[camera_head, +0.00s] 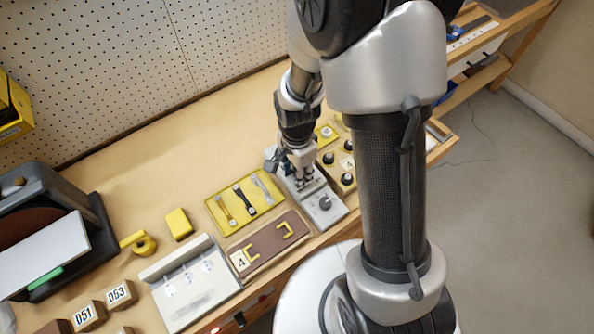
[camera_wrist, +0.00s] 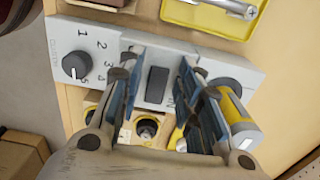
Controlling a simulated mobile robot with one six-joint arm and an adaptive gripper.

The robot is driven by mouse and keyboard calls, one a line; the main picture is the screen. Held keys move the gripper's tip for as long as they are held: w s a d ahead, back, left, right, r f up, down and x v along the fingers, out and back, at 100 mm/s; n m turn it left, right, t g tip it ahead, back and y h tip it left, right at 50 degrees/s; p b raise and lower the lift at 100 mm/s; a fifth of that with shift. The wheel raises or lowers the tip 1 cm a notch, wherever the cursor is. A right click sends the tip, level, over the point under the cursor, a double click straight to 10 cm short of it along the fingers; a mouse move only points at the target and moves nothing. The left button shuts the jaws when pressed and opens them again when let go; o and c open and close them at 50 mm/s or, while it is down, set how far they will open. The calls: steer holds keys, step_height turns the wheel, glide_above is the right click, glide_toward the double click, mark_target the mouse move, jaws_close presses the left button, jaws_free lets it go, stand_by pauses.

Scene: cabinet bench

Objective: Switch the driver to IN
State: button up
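The driver is a light grey unit (camera_wrist: 100,36); in the head view (camera_head: 338,214) it lies on the bench under my gripper. Its left end in the wrist view has a dark clutch dial (camera_wrist: 76,65) ringed by numbers; the dial also shows in the head view (camera_head: 325,203). A dark rectangular switch (camera_wrist: 157,84) sits mid-panel. A yellow and grey cylinder (camera_wrist: 236,112) is at the right, partly behind a finger. My gripper (camera_wrist: 158,68) is open, its fingers on either side of the switch with nothing between them. Most switch lettering is hidden; I cannot read its position.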

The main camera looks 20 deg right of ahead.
jaws_close()
steer(key=shift+d+r+g+y+p, duration=0.15)
steer(key=shift+d+g+y+p, duration=0.15)
steer(key=shift+y+p, duration=0.5)
steer(key=shift+w+d+f+y+b, duration=0.1)
steer(key=shift+d+f+y+b, duration=0.1)
steer(key=shift+y+b, duration=0.3)
steer(key=shift+d+r+g+y, duration=0.15)
steer(key=shift+r+g+y, duration=0.2)
steer(key=shift+y, duration=0.55)
steer(key=shift+f, duration=0.1)
steer(key=shift+o, duration=1.2)
jaws_free()
